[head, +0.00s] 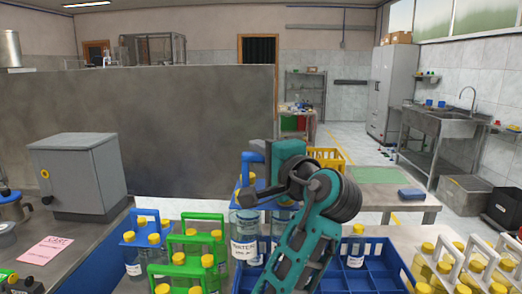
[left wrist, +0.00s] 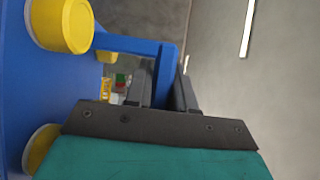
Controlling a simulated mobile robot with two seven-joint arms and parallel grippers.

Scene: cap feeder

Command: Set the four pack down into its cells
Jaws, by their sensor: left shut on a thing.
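The four pack is a blue-handled carrier (head: 252,160) of clear bottles with yellow caps and white labels. A labelled bottle (head: 244,236) of it shows at the left of my arm. My left gripper (head: 268,160) is shut on its handle and holds the pack upright at the blue crate (head: 389,286). The left wrist view shows the blue handle (left wrist: 130,44) between my fingers (left wrist: 164,85) and yellow caps (left wrist: 62,24) beside it. My teal arm hides part of the pack and the cells under it; I cannot tell whether its base touches them. My right gripper is out of view.
A single yellow-capped bottle (head: 356,248) stands in the crate, with empty cells around it. A green-handled pack (head: 202,250) and another blue-handled pack (head: 142,250) stand close on the left. White-handled packs (head: 478,262) stand on the right. A grey box machine (head: 78,176) is at far left.

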